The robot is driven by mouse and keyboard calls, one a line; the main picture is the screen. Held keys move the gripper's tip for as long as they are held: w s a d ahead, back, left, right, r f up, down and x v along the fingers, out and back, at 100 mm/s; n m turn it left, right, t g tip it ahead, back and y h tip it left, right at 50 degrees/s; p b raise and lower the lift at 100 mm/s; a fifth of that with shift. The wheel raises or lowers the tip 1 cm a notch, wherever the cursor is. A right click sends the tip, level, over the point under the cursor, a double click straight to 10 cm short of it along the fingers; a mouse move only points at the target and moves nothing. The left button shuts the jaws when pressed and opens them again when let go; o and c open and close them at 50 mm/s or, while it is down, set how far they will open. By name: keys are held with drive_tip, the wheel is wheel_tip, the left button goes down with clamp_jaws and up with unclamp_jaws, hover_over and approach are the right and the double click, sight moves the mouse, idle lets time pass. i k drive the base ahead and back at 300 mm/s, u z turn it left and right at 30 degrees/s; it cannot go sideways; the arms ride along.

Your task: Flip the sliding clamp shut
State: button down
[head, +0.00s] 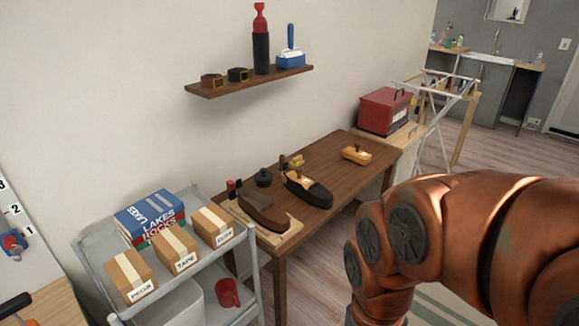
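I cannot clearly pick out the sliding clamp. A blue and red fitting (12,242) sits by the "1" on a white panel numbered 1 to 3 at the left edge; I cannot tell whether it is the clamp, or open or shut. A small red and black piece (235,188) stands at the left end of the brown table (335,165), also too small to identify. My copper arm fills the lower right, well apart from both. My gripper is not in view.
The table holds a brown shoe (262,212), a black and tan shoe (308,190) and a wooden brush (356,154). A grey cart (95,245) carries boxes and books. A wall shelf (250,82) hangs above.

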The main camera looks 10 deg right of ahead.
sight(230, 186)
drive_tip(key=z, duration=1)
drive_tip(key=i, duration=1.35)
drive_tip(key=u, duration=3.05)
drive_tip(key=i, duration=0.5)
drive_tip(key=u, duration=0.05)
